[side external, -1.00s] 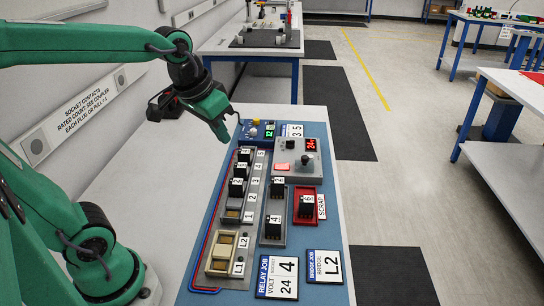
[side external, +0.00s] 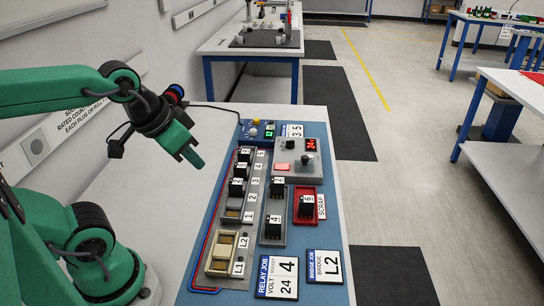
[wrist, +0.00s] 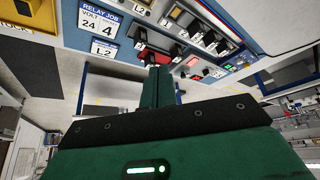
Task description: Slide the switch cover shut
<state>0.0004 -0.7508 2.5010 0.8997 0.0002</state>
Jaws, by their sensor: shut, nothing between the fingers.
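The grey control box (side external: 297,158) sits on the blue board, with a red "24" display (side external: 310,144), small dark knobs and a pinkish-red square (side external: 282,167). I cannot tell which part is the switch cover or how far it is slid. My gripper (side external: 195,159) is shut and empty. It hangs in the air left of the board, apart from the box. In the wrist view the shut fingers (wrist: 156,86) point toward the board, whose modules show beyond them.
The blue board (side external: 325,228) carries black numbered relays in a grey rack, a beige module (side external: 222,252) and a red scrap holder (side external: 308,204). A relay job card (side external: 277,277) and bridge job card (side external: 324,266) lie at its near end. Bare table (side external: 165,205) lies left of the board.

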